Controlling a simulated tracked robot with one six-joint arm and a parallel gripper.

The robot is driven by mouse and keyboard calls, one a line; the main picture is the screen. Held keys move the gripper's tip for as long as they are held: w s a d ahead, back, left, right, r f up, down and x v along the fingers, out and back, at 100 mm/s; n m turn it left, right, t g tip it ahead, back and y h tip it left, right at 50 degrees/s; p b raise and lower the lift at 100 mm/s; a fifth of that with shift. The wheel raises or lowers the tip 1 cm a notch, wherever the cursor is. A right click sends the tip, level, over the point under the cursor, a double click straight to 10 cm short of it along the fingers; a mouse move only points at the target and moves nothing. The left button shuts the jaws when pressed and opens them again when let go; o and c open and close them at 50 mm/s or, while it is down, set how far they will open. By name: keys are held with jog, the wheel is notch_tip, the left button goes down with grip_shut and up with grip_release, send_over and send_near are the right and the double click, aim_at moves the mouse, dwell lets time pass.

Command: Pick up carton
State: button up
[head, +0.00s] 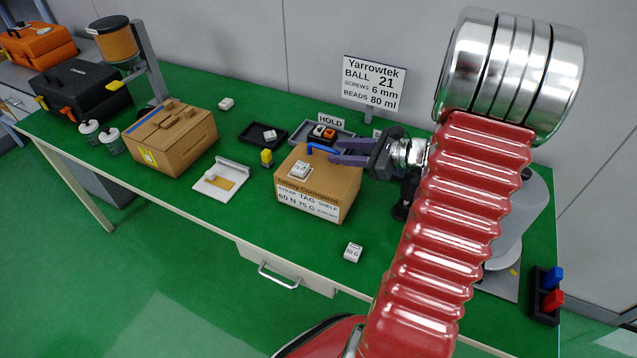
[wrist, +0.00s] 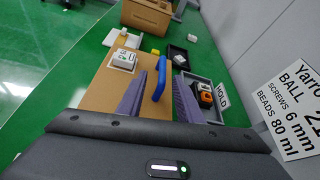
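The carton (head: 325,197) is a brown cardboard box with a printed white label on its front, standing on the green bench. A blue strap handle (head: 322,149) arches over its top and also shows in the wrist view (wrist: 160,80). A small white block (head: 300,169) lies on the carton's top. My gripper (head: 335,151) is over the rear right of the carton's top. Its purple fingers are open, one on each side of the strap in the wrist view. I cannot tell whether either finger touches the strap.
Another brown box (head: 178,143) stands to the left. A white plate (head: 215,188) and a yellow piece (head: 267,158) lie between them. Dark trays (head: 258,140) and signs, including a large one (head: 374,84), stand behind. A white block (head: 353,252) lies in front. The front bench area is mostly clear.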

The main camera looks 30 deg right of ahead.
aim_at(334, 151)
jog(key=shift+x, duration=2.6)
jog(key=shift+w+d, duration=0.1)
jog(key=shift+d, duration=0.05)
jog(key=shift+c, duration=0.6)
jog(key=shift+f, duration=0.1)
grip_shut()
